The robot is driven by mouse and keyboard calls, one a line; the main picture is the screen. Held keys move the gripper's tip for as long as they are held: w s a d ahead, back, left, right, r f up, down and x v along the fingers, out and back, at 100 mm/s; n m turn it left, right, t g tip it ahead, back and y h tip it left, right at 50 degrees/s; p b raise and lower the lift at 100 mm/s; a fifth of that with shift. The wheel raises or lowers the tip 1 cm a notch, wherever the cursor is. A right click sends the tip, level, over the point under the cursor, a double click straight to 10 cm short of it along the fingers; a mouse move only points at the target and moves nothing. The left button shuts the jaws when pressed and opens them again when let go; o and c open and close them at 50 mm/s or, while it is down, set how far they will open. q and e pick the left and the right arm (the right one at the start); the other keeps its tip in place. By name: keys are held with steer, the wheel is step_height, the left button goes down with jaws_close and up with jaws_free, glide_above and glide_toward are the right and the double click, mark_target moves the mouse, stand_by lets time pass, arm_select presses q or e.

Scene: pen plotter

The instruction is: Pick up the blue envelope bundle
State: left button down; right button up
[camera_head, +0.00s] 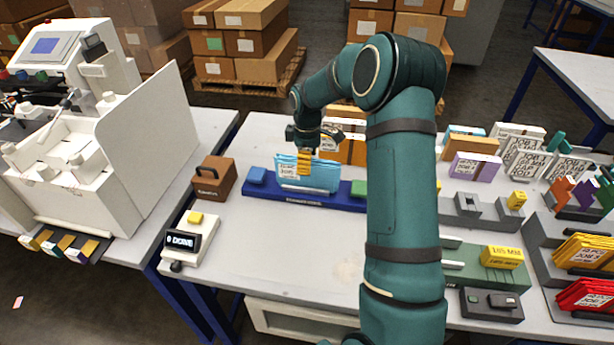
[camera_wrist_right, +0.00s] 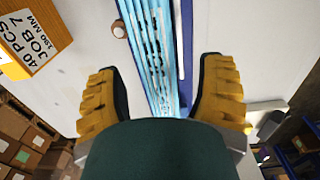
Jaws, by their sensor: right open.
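The blue envelope bundle (camera_head: 322,178) stands upright in a long dark blue holder (camera_head: 300,199) near the back of the table. In the right wrist view the bundle (camera_wrist_right: 152,50) is seen edge-on as a stack of light blue edges. My right gripper (camera_head: 304,163) is over the bundle. Its yellow fingers are open, one on each side of the stack, with a gap visible on both sides in the wrist view (camera_wrist_right: 161,78). My left gripper is not in view.
A brown box with a handle (camera_head: 214,178) and a counter display (camera_head: 190,240) stand left of the holder. Orange-brown cartons (camera_head: 348,149) stand just behind the bundle. Several envelope racks fill the right side. The table's front middle is clear.

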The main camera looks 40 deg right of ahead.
step_height(320, 180, down, 3)
steer(key=shift+w+f+b, duration=0.1)
steer(key=shift+b, duration=0.2)
jaws_close()
